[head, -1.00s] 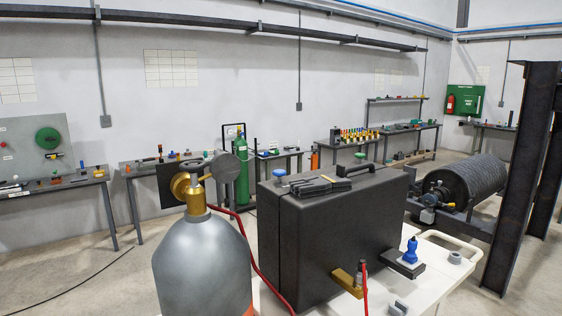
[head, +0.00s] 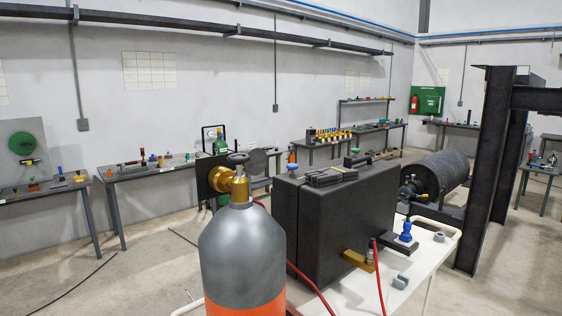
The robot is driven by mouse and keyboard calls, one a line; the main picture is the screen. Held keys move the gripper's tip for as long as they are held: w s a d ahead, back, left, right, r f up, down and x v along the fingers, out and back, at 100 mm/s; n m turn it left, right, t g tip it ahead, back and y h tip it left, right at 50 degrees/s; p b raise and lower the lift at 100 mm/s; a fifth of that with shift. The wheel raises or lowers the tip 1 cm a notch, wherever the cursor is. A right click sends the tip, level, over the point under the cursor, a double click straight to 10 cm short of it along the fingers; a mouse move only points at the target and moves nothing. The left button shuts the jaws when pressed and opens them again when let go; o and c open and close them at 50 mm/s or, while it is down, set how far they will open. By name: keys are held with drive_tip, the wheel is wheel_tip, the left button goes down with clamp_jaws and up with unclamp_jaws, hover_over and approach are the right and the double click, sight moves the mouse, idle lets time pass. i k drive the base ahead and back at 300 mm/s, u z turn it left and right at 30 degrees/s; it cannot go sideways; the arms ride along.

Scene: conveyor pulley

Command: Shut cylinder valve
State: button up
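A grey gas cylinder (head: 243,250) with an orange lower band (head: 247,305) stands upright in the front middle of the head view. Its brass cylinder valve (head: 239,188) is on top, with a small dark handwheel (head: 238,158) above it. A round brass fitting (head: 220,179) sticks out to the left of the valve. A grey disc (head: 258,162) shows just right of the handwheel. I cannot tell from this view whether the valve is open or shut. My gripper is not in view.
A large black case (head: 345,215) stands close right of the cylinder on a white cart (head: 425,262). Red hoses (head: 312,283) run beside it. A dark steel column (head: 490,170) and a black drum (head: 442,173) stand at right. Open floor (head: 140,270) lies left.

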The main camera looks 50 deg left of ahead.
sight(239, 159)
drive_tip(key=k, duration=1.55)
drive_tip(key=u, duration=2)
drive_tip(key=i, duration=0.6)
drive_tip(key=u, duration=0.05)
